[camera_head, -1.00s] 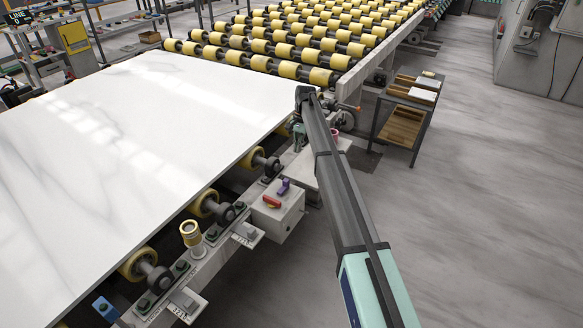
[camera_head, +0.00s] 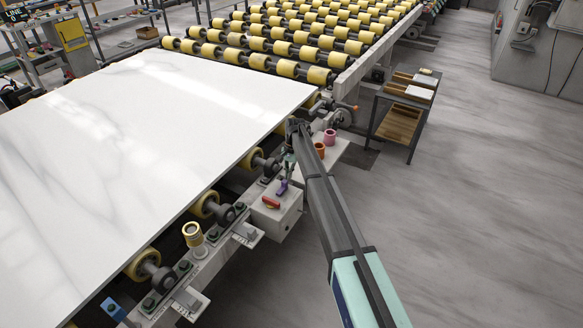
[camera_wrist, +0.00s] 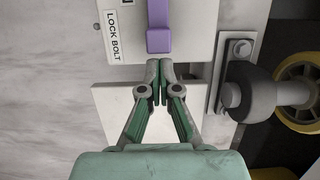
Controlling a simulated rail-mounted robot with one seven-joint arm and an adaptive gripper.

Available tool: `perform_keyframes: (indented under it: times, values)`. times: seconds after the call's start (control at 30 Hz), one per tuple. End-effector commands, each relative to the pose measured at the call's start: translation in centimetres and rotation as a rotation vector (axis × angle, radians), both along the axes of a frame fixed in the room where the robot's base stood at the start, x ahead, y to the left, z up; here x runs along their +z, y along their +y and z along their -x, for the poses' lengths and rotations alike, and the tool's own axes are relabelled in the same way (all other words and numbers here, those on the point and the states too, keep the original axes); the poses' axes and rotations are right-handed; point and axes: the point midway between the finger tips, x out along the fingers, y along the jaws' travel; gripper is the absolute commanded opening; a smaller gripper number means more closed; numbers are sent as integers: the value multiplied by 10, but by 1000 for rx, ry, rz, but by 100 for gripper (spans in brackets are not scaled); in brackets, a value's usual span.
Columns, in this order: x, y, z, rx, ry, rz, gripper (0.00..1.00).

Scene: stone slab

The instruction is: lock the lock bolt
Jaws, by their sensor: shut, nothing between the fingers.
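The lock bolt's purple handle (camera_head: 283,187) sits on top of a pale control box (camera_head: 281,218) at the slab line's near edge. In the wrist view the purple handle (camera_wrist: 159,38) points down the picture, beside a label reading "LOCK BOLT" (camera_wrist: 113,38). My gripper (camera_wrist: 159,68) is shut and empty, with its fingertips just below the handle's end; I cannot tell whether they touch it. In the head view my gripper (camera_head: 288,166) is just behind the handle, partly hidden by my arm.
A red handle (camera_head: 270,202) is on the same box. A white stone slab (camera_head: 150,150) lies left, over yellow-rimmed rollers (camera_head: 205,204). Orange (camera_head: 319,149) and pink (camera_head: 330,137) cups stand on a ledge behind my arm.

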Motion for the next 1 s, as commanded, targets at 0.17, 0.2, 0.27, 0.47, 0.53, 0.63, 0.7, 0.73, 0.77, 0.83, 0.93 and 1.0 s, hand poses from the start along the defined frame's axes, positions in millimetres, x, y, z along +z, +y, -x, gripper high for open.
perform_keyframes:
  times: [0.17,0.2,0.27,0.47,0.53,0.63,0.7,0.73,0.77,0.83,0.93,1.0]
  values:
    - [0,1,3,0,0,0,0]
    - [0,1,2,0,0,0,0]
    - [0,1,2,0,0,0,0]
    - [0,3,7,1,0,0,0]
    - [-1,6,15,1,0,0,0]
    - [-1,13,32,2,0,0,0]
    - [-1,18,42,1,0,0,0]
    - [-1,20,44,0,0,-1,0]
    - [-1,21,45,-1,1,0,0]
    - [0,21,46,-1,2,-1,0]
    - [0,22,45,-1,3,-1,0]
    - [0,22,46,0,4,-1,0]
